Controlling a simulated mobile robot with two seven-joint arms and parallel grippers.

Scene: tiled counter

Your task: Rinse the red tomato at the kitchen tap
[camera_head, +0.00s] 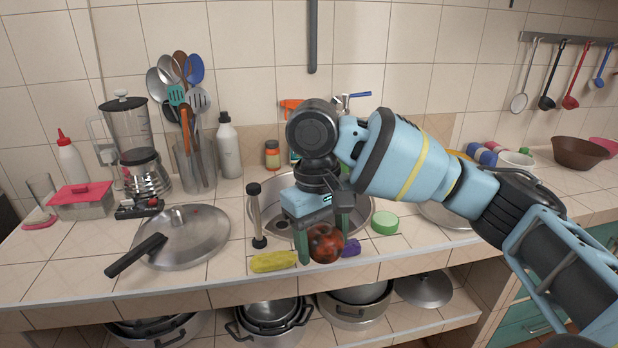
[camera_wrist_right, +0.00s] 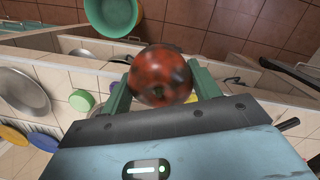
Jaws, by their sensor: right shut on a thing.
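The red tomato (camera_head: 326,243) has dark patches and is held between the fingers of my right gripper (camera_head: 324,236). The gripper points down at the front edge of the sink (camera_head: 362,206), with the tomato over or just in front of the rim; its exact height is hard to tell. In the right wrist view the tomato (camera_wrist_right: 160,76) sits between both green fingers. The tap (camera_head: 345,101) stands behind the sink, its blue lever (camera_head: 360,94) showing; my arm hides most of its body. I cannot see whether water runs. My left gripper is not in view.
A yellow sponge (camera_head: 273,262), a purple item (camera_head: 351,248) and a green round item (camera_head: 385,222) lie near the sink front. A pan lid (camera_head: 186,236) lies farther left. Pots fill the shelf below.

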